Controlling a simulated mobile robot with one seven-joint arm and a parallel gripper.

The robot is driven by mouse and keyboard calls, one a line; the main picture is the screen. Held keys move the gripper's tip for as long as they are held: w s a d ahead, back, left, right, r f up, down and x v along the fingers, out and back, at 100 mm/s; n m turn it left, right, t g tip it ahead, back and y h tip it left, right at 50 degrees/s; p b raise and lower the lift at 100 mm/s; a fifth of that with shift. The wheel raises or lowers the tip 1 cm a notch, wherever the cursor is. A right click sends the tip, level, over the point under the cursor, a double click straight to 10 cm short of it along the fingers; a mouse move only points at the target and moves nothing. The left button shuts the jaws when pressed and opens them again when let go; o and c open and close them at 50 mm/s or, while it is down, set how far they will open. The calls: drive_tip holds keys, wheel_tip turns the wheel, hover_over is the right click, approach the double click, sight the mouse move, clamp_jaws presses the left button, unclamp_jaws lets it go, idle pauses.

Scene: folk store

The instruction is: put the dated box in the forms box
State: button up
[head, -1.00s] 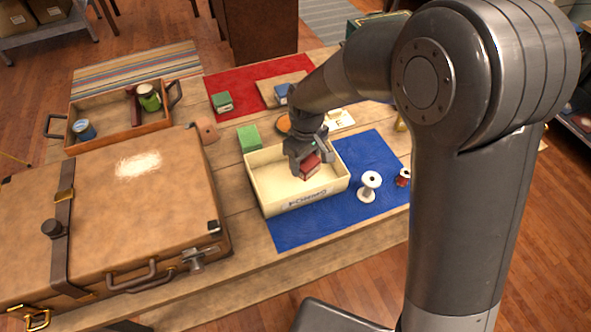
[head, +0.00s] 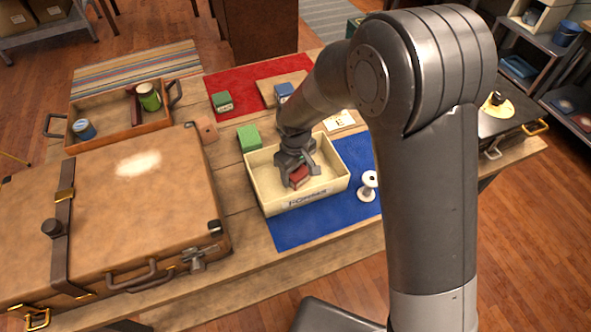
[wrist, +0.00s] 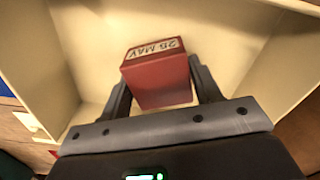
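The dated box is a small red box (head: 299,177) with a white label reading "25 MAY" in the wrist view (wrist: 162,78). It is inside the cream, open-topped forms box (head: 318,196), low down near its floor. The lettering on the forms box's front is too small to read surely. My gripper (head: 302,174) is down inside the forms box. Its fingers stand on either side of the red box and look spread, with a gap at the right finger in the head view. Whether the red box rests fully on the floor is partly hidden.
A green block (head: 249,138) stands behind the forms box's left corner. A white spool (head: 368,186) stands on the blue mat (head: 300,233) to the right. A large brown suitcase (head: 110,215) fills the left. A wooden tray (head: 118,132) lies beyond it.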

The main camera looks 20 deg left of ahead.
drive_tip(key=o, duration=0.4)
drive_tip(key=shift+c, duration=0.2)
wheel_tip(320, 180, up, 12)
drive_tip(key=shift+r, duration=0.2)
